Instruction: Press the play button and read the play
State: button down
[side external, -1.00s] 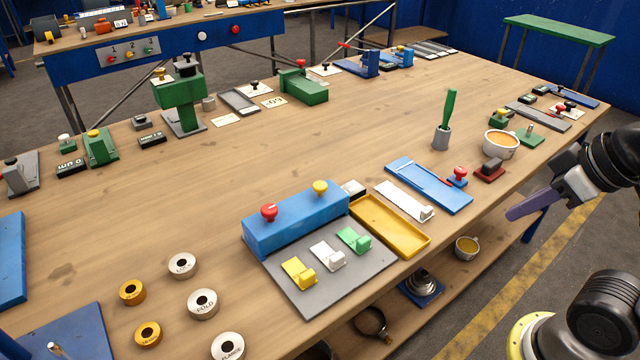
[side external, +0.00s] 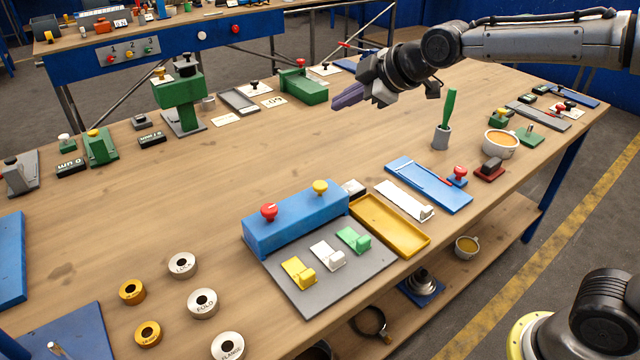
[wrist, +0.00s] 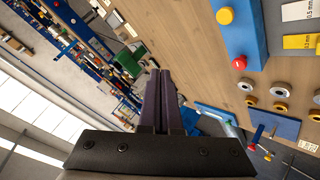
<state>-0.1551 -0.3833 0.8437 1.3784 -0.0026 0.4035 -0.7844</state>
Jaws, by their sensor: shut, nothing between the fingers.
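My gripper (side external: 348,97) is shut and empty, its purple fingers in the air above the back half of the bench. The shut fingers also show in the wrist view (wrist: 163,85). A blue box (side external: 295,222) stands at the front middle, well below and apart from my gripper. It carries a red button (side external: 269,212) and a yellow button (side external: 320,187). In the wrist view the red button (wrist: 239,63) and yellow button (wrist: 224,15) are at the upper right. I cannot tell which is the play button. Yellow (side external: 298,273), white (side external: 327,256) and green (side external: 353,239) tags lie before the box.
A yellow tray (side external: 392,226) and a blue plate (side external: 430,185) lie right of the box. A cup (side external: 501,144) and a green-handled tool (side external: 447,118) stand farther right. Several rings (side external: 202,303) lie at front left. The bench middle is clear.

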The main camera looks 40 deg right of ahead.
send_over(319, 183)
jog(key=s, duration=0.2)
notch_tip(319, 183, down, 6)
jog(key=shift+w+d+f+n+g, duration=0.2)
jog(key=shift+f+n+g, duration=0.1)
jog(key=shift+g, duration=0.2)
jog(key=shift+f, duration=4.35)
jog(key=shift+f, duration=0.4)
jog(key=shift+f, duration=0.9)
jog(key=shift+r, duration=1.3)
